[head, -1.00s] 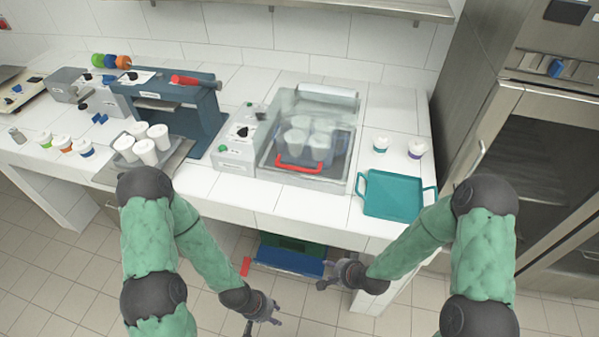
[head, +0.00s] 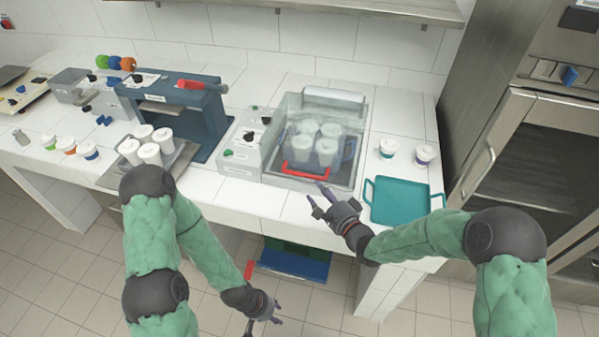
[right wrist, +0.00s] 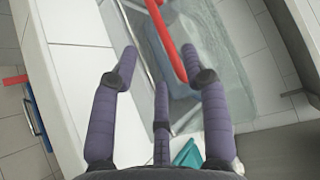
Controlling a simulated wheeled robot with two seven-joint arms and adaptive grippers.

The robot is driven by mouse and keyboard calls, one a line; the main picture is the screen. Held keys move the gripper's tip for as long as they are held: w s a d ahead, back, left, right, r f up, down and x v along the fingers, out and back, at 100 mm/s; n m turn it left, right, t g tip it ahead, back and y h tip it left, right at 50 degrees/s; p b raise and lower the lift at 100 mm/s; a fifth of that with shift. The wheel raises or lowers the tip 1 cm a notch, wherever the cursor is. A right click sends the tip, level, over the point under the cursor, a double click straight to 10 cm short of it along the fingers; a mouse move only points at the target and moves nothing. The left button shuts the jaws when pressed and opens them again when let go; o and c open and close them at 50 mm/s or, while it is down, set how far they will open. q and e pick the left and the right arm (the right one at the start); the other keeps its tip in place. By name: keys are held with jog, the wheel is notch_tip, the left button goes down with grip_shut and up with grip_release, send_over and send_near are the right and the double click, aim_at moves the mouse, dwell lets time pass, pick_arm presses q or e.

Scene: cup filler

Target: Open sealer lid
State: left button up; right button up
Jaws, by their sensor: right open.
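The sealer (head: 238,152) stands on the white counter. Its clear lid (head: 345,130) is down over several white cups (head: 327,150). The lid's red handle (head: 304,171) runs along the front edge; in the right wrist view the red handle (right wrist: 170,40) crosses the top, beyond the fingertips. My right gripper (head: 318,198) is open and empty, just in front of the handle and apart from it; its spread fingers show in the right wrist view (right wrist: 160,75). My left gripper (head: 262,322) hangs low in front of the counter, away from the sealer, with its fingers apart.
A teal tray (head: 402,218) lies on the counter right of the sealer, with two small cups (head: 425,154) behind it. A blue machine (head: 190,112) and more cups (head: 150,154) stand to the left. A counter edge and an oven (head: 535,150) bound the right side.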

jog(key=b+x, duration=0.1)
jog(key=x, duration=0.9)
jog(key=shift+w+a+f, duration=0.1)
jog(key=shift+w, duration=0.1)
grip_shut()
